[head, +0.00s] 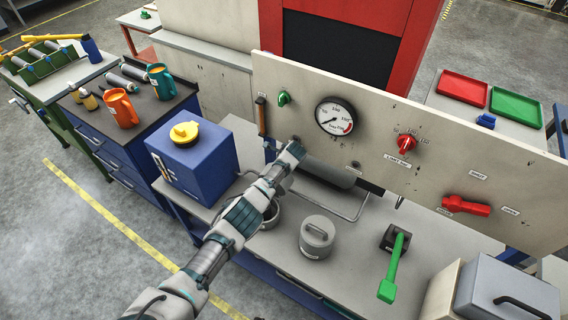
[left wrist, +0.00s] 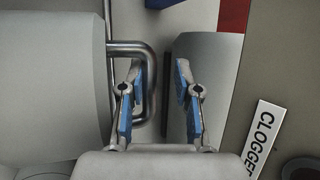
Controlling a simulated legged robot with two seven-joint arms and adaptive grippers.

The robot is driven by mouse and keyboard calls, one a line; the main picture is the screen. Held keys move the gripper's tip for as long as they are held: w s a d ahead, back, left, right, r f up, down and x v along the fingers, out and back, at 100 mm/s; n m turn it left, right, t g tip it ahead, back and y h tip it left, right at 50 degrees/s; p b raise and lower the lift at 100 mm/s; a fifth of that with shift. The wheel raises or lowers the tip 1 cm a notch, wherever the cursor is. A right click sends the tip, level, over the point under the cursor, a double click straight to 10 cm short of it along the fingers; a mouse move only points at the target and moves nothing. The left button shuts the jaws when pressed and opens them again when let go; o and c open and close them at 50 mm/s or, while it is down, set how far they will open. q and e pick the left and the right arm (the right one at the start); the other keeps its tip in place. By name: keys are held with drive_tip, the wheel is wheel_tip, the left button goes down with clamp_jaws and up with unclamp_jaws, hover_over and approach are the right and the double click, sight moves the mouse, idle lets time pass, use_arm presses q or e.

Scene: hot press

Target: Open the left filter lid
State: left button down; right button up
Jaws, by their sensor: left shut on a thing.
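The grey filter cylinder (head: 327,168) lies along the lower part of the beige panel in the head view. My left gripper (head: 292,150) is at its left end and covers part of it. In the left wrist view a large grey cylinder (left wrist: 50,85) fills the left side, and a bent metal handle (left wrist: 151,75) reaches from it between the fingers of my left gripper (left wrist: 160,95). The gripper is shut on the handle, though the exact contact is hard to see. A grey curved part (left wrist: 208,60) stands behind the right finger. My right gripper is not in view.
The beige panel (head: 400,130) carries a gauge (head: 336,116) and red knobs. A blue box (head: 195,165) stands left of my arm. A CLOGGED-type label (left wrist: 262,138) is beside the gripper.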

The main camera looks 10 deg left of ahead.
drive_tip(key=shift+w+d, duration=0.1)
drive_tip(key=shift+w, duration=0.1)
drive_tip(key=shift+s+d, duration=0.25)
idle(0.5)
